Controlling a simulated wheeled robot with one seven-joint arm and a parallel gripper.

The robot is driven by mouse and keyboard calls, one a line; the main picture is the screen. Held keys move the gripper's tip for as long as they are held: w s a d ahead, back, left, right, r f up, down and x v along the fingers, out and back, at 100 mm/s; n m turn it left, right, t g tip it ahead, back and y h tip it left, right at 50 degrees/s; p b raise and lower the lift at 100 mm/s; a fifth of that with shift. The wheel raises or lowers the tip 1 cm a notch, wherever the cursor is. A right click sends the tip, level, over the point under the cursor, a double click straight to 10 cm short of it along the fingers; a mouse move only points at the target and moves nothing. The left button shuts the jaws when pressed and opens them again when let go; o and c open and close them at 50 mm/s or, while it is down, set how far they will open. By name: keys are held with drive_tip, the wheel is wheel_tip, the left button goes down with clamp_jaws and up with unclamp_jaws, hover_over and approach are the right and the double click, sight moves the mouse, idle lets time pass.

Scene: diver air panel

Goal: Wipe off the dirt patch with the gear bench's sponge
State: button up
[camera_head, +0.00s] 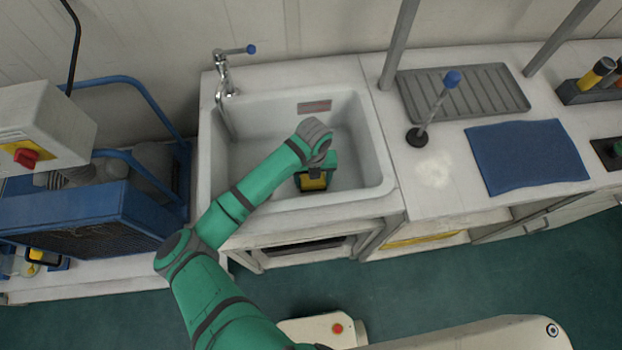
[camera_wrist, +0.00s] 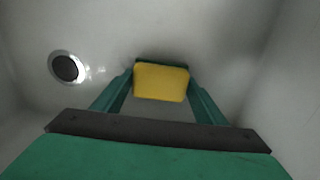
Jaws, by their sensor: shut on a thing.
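A yellow sponge with a dark green backing (camera_wrist: 160,82) is between the fingers of my gripper (camera_wrist: 158,88) in the wrist view. My gripper is shut on it, inside the white sink basin (camera_head: 262,130). In the head view the sponge (camera_head: 313,184) shows low in the basin, partly covered by my gripper (camera_head: 316,178). I cannot tell whether the sponge touches the basin floor. A pale whitish patch (camera_head: 433,170) lies on the worktop right of the sink, between the plunger and the blue cloth.
A blue cloth (camera_head: 526,155) and a grey ribbed drain mat (camera_head: 463,93) lie on the worktop. The tap (camera_head: 226,80) rises at the sink's back left. The basin's front rim (camera_head: 350,203) is close to my arm.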

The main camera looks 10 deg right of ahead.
sight(291, 188)
drive_tip(key=shift+a+f, duration=0.2)
drive_tip(key=shift+a, duration=1.7)
drive_tip(key=shift+a+r, duration=0.1)
drive_tip(key=shift+a, duration=1.65)
drive_tip(key=shift+r, duration=0.15)
drive_tip(key=shift+r, duration=2.9)
drive_tip(key=shift+r, duration=1.5)
